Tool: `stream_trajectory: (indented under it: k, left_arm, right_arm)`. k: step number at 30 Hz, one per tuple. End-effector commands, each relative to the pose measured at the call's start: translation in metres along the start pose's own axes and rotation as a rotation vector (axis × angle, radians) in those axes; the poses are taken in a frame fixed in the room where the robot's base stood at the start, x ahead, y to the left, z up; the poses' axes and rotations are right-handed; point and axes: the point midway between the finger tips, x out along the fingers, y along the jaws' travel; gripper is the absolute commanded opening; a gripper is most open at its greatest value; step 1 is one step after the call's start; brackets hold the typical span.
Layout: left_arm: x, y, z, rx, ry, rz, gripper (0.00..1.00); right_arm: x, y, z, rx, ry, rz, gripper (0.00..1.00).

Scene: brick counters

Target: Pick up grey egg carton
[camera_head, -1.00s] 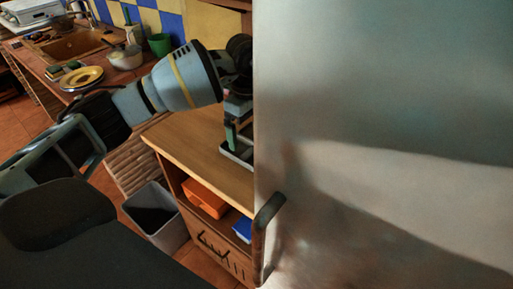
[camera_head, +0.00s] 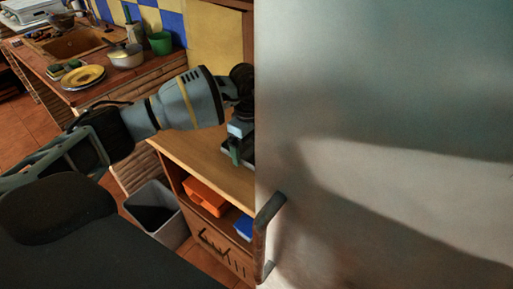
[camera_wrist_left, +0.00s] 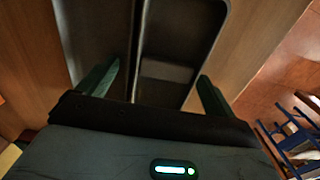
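My left gripper (camera_head: 236,152) is low over the wooden counter, next to the edge of the grey door. In the left wrist view its two green fingers (camera_wrist_left: 156,80) are wide apart, so it is open. Between and beyond them lies a dark grey, tray-like thing (camera_wrist_left: 178,71) with raised walls and a divider. I cannot tell whether this is the grey egg carton, or whether the fingers touch it. In the head view only a sliver of it shows behind the gripper. My right gripper is not in view.
A large grey door (camera_head: 400,130) with a dark handle (camera_head: 262,235) fills the right side. Below the wooden counter (camera_head: 195,150) are an orange box (camera_head: 205,197) and a grey bin (camera_head: 160,215). A sink counter with plates (camera_head: 82,76) stands behind at left.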

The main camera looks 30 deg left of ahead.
Motion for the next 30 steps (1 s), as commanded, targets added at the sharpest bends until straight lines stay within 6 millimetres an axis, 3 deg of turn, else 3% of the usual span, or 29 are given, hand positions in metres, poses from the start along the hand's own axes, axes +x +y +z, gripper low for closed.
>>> stream_trajectory:
  k: [1,8,17,30]
  left_arm:
    - [0.000,0.000,0.000,0.000,0.000,0.000,0.85]
    - [0.000,0.000,0.000,0.000,0.000,0.000,0.55]
    - [-0.005,0.000,0.000,0.001,-0.001,0.002,0.54]
    - [-0.078,0.001,0.000,0.000,-0.001,0.003,0.54]
  right_arm:
    - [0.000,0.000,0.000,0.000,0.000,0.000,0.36]
    - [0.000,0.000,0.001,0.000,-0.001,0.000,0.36]
    - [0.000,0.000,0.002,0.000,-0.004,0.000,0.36]
    - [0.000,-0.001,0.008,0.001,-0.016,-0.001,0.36]
